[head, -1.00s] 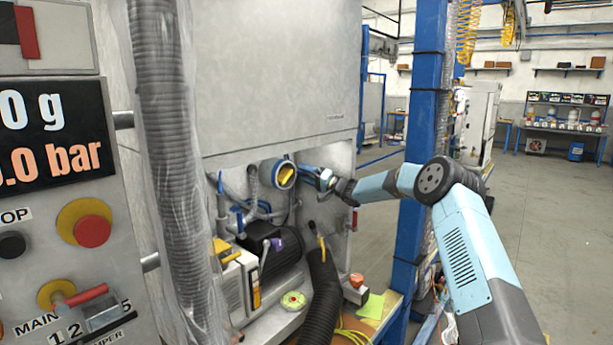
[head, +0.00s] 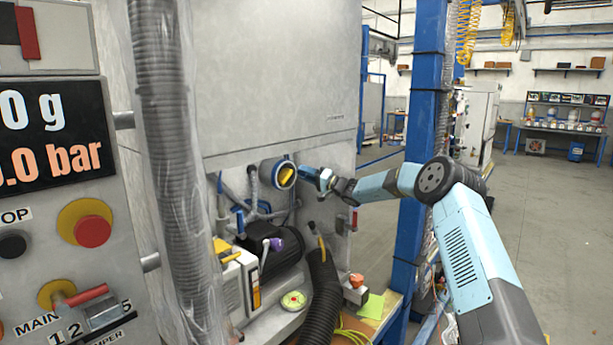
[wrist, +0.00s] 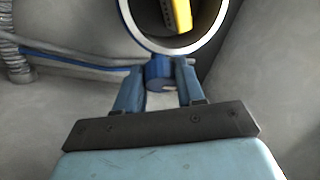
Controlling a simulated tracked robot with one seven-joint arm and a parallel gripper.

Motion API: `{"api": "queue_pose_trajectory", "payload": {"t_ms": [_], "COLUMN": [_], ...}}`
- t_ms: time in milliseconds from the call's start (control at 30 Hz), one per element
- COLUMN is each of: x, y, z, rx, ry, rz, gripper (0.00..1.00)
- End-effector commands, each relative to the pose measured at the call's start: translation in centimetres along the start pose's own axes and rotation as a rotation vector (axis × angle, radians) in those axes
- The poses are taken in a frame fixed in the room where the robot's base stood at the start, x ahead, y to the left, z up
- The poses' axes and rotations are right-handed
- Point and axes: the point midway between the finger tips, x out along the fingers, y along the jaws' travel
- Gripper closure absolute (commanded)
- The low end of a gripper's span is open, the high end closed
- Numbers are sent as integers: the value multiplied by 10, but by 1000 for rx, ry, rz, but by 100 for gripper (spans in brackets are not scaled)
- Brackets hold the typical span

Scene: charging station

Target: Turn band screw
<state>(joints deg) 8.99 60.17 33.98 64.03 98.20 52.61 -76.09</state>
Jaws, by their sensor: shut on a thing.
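The band screw (wrist: 158,72) is a short blue cylinder at the lower edge of a round pipe mouth with a pale rim (wrist: 190,47). A blue band (wrist: 126,20) runs around that pipe. My gripper (wrist: 158,76) has one finger on each side of the screw and is shut on it. In the head view my gripper (head: 303,171) is at the right side of the pipe mouth (head: 276,181); the screw itself is hidden there by the fingers. A yellow part (wrist: 181,15) shows inside the pipe mouth.
A grey machine housing (head: 265,80) rises above the pipe. A black corrugated hose (head: 323,300) and a dark motor (head: 275,270) lie below. A blue post (head: 427,110) stands behind my arm. A clear-wrapped hose (head: 170,150) hangs at the left.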

Motion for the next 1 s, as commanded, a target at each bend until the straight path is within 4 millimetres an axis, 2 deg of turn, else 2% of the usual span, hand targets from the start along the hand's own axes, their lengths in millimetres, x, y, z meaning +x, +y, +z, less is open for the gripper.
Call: {"api": "queue_pose_trajectory", "payload": {"t_ms": [267, 1000], "x": [-2, -1], "y": [2, -1], "z": [1, -1], "rx": [129, 736], "ry": [0, 1], "rz": [60, 314], "gripper": [92, 92]}}
